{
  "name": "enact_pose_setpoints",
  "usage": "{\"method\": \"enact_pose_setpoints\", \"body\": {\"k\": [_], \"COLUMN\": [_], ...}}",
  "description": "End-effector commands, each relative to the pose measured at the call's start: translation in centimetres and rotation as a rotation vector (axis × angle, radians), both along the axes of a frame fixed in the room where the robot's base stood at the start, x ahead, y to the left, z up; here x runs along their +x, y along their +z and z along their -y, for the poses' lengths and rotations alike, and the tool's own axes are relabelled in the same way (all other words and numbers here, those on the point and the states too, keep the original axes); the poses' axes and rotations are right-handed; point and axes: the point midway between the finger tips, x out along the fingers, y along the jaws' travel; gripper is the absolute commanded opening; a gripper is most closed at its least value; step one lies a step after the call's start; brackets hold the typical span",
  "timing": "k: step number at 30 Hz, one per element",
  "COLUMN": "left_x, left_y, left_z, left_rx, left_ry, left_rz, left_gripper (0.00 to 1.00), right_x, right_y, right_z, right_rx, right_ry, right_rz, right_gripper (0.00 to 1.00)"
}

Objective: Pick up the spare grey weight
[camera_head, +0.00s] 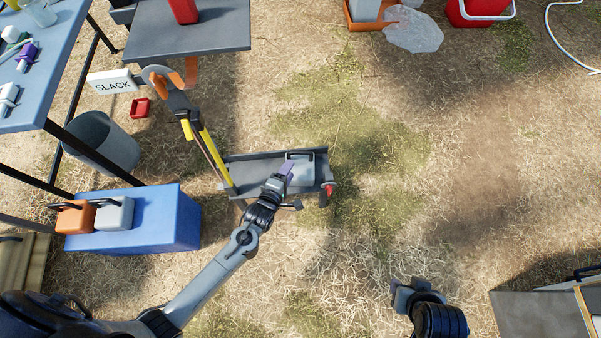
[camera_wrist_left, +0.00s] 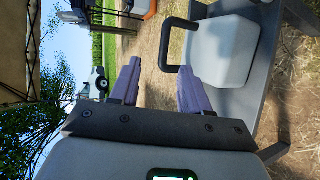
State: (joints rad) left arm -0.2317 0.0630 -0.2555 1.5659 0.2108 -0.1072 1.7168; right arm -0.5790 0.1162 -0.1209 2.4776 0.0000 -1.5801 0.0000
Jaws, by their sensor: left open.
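A light grey block weight with a dark handle (camera_head: 302,172) sits on the dark platform (camera_head: 260,161) of the yellow-posted stand. My left gripper (camera_head: 287,168) is open, its purple fingers at the weight's left side. In the left wrist view the grey weight (camera_wrist_left: 225,52) is at the upper right, its handle loop reaching in front of my left gripper (camera_wrist_left: 156,66), near the right fingertip; the fingers are not closed on it. Another grey weight (camera_head: 115,214) stands on the blue box (camera_head: 160,222); which one is the spare is not marked. My right gripper (camera_head: 415,288) is low right, its jaws unclear.
An orange weight (camera_head: 75,218) stands beside the grey one on the blue box. A grey bin (camera_head: 103,142) and tables fill the left. The straw ground to the right of the platform is mostly clear.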

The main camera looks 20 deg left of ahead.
Motion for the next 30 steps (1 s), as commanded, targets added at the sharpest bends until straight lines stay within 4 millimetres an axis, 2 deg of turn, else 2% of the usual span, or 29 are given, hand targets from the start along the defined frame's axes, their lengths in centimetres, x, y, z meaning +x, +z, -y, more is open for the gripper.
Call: {"method": "enact_pose_setpoints", "body": {"k": [3,12,20,30], "left_x": [1.1,4.7,5.9,9.1], "left_y": [-1.1,-2.3,-2.8,-4.6], "left_z": [0.2,0.3,0.3,0.3], "left_rx": [-0.015,-0.017,-0.015,-0.015], "left_ry": [0.004,0.005,0.004,0.004], "left_rz": [0.013,0.013,0.013,0.014], "left_gripper": [0.46,0.46,0.46,0.46], "right_x": [0.0,0.0,0.0,0.0], "right_y": [-1.1,-3.1,-3.9,-7.2], "right_z": [0.1,0.2,0.2,0.1], "right_rx": [-0.002,-0.008,-0.007,-0.001], "right_ry": [0.001,0.005,0.004,0.001], "right_rz": [0.002,0.003,0.003,0.000], "right_gripper": [0.43,0.43,0.43,0.43]}}
